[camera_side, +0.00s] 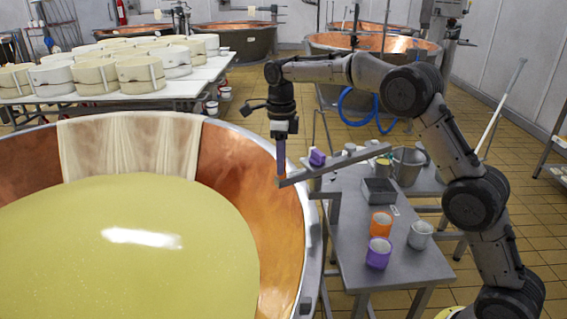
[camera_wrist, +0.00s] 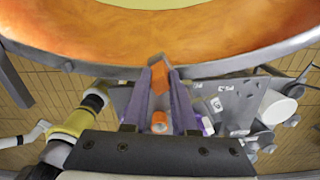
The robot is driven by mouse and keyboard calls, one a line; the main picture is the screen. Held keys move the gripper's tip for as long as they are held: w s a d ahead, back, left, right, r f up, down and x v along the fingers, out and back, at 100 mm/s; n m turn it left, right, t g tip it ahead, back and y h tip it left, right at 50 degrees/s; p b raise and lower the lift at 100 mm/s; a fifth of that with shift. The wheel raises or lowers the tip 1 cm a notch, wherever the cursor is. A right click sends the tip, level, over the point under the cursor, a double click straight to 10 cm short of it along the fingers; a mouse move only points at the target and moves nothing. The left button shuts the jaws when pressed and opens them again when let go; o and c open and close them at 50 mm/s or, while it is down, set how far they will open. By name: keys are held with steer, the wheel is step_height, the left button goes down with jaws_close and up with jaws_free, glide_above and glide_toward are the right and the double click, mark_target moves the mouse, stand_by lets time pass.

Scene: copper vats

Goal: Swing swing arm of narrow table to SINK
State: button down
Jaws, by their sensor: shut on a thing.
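The swing arm (camera_side: 345,163) is a long grey bar over the back part of the narrow grey table (camera_side: 345,255). Its left end reaches past the table edge to the rim of the near copper vat (camera_side: 312,240). My gripper (camera_side: 281,180) points down at that left end, with purple fingers. In the wrist view, my gripper (camera_wrist: 160,72) is shut on an orange piece, apparently the swing arm's handle (camera_wrist: 159,84). My fingers hide part of it. A purple block (camera_side: 317,158) shows at the bar. I cannot make out a SINK marking.
An orange cup (camera_side: 381,224), a purple cup (camera_side: 378,253), a grey cup (camera_side: 420,235) and a dark square tray (camera_side: 379,191) stand on the table. A metal bucket (camera_side: 409,166) is behind. Cheese moulds (camera_side: 140,75) fill the rear left table. Tiled floor lies open at right.

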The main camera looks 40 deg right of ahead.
steer(key=shift+w+r, duration=0.1)
steer(key=shift+w, duration=0.05)
steer(key=c, duration=0.7)
jaws_free()
step_height(320, 180, up, 14)
steer(key=shift+f, duration=0.2)
steer(key=shift+r, duration=0.1)
stand_by(0.4)
